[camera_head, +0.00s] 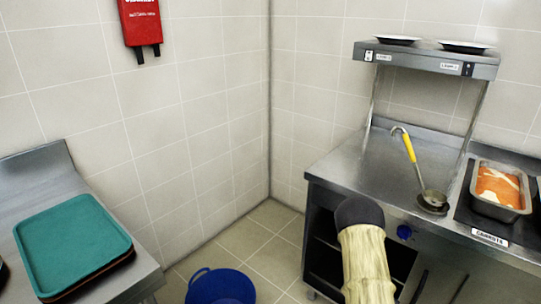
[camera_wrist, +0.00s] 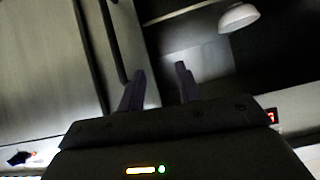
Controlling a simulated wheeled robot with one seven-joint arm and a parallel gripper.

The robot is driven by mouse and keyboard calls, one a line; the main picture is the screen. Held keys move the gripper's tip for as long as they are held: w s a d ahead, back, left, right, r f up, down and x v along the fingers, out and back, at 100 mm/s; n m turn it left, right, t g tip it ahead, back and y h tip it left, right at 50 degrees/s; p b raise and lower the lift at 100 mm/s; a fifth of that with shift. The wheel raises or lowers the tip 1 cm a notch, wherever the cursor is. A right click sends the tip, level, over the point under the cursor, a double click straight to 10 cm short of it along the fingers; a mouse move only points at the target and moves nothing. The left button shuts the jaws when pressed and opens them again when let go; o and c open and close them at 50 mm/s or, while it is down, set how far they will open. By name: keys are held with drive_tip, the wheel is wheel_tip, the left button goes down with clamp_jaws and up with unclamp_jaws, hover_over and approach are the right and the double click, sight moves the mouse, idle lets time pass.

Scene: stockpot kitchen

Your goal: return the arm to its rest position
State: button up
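My gripper (camera_wrist: 160,85) shows in the wrist view. Its two dark fingers are apart, with nothing seen between them. It faces steel cabinet fronts with dark upright bars, and a dark opening is beyond the fingers. In the head view, part of my arm in a beige sleeve with a dark rounded end is in front of the steel counter (camera_head: 345,170). My gripper cannot be made out in that view.
A ladle (camera_head: 409,146) with a yellow handle and a food pan (camera_head: 497,213) are on the counter. A shelf (camera_head: 425,59) above bears dark plates. Teal trays (camera_head: 72,242) lie left; a blue bucket (camera_head: 221,286) stands on the floor. A pale bowl (camera_wrist: 239,17) shows in the wrist view.

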drive_tip(key=s+a+r+n+g+y, duration=0.25)
drive_tip(key=a+r+n+y, duration=0.2)
drive_tip(key=a+r, duration=0.95)
drive_tip(key=s+a+r+n+g+y, duration=0.1)
drive_tip(key=s+a+r+n+y, duration=0.15)
drive_tip(key=s+a+r, duration=0.35)
drive_tip(key=s+a+r+n+g+y, duration=0.1)
drive_tip(key=s+a+r+n+g, duration=0.2)
drive_tip(key=s, duration=0.6)
wheel_tip(320, 180, up, 21)
drive_tip(key=a+p, duration=0.1)
drive_tip(key=p, duration=1.9)
drive_tip(key=shift+r+t+p, duration=0.15)
drive_tip(key=shift+t+p, duration=0.2)
drive_tip(key=shift+t, duration=0.1)
drive_tip(key=shift+a, duration=0.1)
